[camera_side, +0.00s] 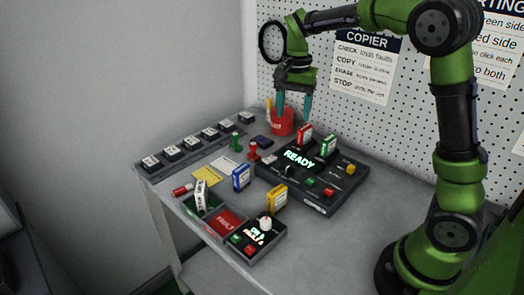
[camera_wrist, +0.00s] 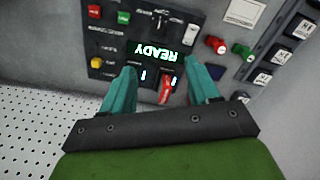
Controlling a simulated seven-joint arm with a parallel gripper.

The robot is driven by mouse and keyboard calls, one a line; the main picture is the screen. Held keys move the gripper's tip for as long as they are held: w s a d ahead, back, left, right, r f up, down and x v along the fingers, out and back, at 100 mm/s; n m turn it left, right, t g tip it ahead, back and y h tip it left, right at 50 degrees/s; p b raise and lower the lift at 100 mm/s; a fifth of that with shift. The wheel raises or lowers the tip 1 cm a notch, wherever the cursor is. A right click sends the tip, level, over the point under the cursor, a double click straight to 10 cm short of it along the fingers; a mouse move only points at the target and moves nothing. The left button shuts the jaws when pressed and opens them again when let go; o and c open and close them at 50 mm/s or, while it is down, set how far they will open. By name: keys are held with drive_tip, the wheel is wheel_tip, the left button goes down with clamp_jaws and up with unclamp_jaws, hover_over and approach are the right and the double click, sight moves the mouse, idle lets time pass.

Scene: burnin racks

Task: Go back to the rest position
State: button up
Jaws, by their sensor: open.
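My gripper (camera_side: 293,108) is open, with two teal fingers pointing down above the back of the table, near a red cup. The fingers also show in the wrist view (camera_wrist: 165,85), apart, with nothing held between them. Below and in front is the black copier box (camera_side: 315,185) with a lit READY display; it also shows in the wrist view (camera_wrist: 110,40). A red cartridge (camera_side: 304,137) and a green cartridge (camera_side: 328,146) stand upright in the box's back part. In the wrist view a red piece (camera_wrist: 165,90) shows between the fingers, beyond them.
The red cup (camera_side: 282,124) stands close under my gripper. A row of black blocks with white labels (camera_side: 187,144) lines the left edge. A blue cartridge (camera_side: 241,178), a yellow cartridge (camera_side: 276,199) and a sorting tray (camera_side: 262,252) are at the front. The table's right side is clear.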

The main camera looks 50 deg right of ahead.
drive_tip(key=s+a+r+n+t+y, duration=0.1)
drive_tip(key=s+a+n+t, duration=0.2)
drive_tip(key=s, duration=0.5)
drive_tip(key=s+a+r+n+t+y, duration=0.1)
drive_tip(key=s+a+r+n+t, duration=0.1)
drive_tip(key=s+a+n+t, duration=0.2)
drive_tip(key=s+a+n, duration=0.2)
drive_tip(key=s+a, duration=0.2)
drive_tip(key=s, duration=0.1)
drive_tip(key=shift+s, duration=0.3)
